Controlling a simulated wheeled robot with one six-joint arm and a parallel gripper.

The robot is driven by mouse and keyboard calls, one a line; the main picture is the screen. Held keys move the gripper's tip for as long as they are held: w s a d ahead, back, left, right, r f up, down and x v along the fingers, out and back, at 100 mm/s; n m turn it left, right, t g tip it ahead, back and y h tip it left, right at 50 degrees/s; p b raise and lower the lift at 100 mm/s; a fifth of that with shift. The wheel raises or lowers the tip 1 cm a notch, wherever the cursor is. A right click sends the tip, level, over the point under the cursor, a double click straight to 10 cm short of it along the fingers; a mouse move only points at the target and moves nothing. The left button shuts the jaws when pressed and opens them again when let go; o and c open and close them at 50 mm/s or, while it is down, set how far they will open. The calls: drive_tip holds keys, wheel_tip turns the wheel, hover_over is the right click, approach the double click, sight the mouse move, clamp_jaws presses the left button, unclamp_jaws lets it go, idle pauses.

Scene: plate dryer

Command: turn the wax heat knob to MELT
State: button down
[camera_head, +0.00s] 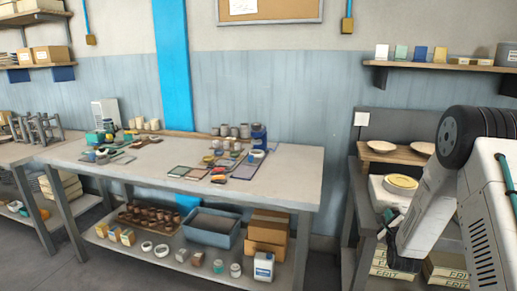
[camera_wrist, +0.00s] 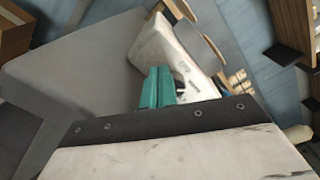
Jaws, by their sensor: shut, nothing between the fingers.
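The wax heater appears to be the pale, low unit with a yellow-rimmed round top (camera_head: 402,182) on the right bench in the head view. In the wrist view its white body (camera_wrist: 168,50) lies just beyond my fingertips, with small dark markings on its face. My gripper (camera_wrist: 160,68) has two teal fingers, shut together and empty, pointing at the heater's front. A small dark shape beside the fingers may be the knob, but its setting is unreadable. In the head view my gripper (camera_head: 392,218) is partly hidden by my arm in front of the heater.
A wooden board (camera_head: 385,150) with pale plates stands behind the heater. The long table (camera_head: 290,165) to the left holds cups, tiles and jars, with boxes on its lower shelf. A wall shelf (camera_head: 440,66) hangs above the right bench. Open floor lies between the benches.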

drive_tip(key=shift+d, duration=0.2)
idle(0.4)
drive_tip(key=shift+s+d+r, duration=0.15)
drive_tip(key=shift+d+r, duration=0.1)
drive_tip(key=shift+r, duration=0.3)
drive_tip(key=shift+d+r, duration=0.2)
drive_tip(key=shift+r, duration=0.05)
drive_tip(key=shift+d+r, duration=0.1)
drive_tip(key=shift+r, duration=0.25)
drive_tip(key=v, duration=0.6)
drive_tip(key=shift+a, duration=0.25)
drive_tip(key=shift+r, duration=0.2)
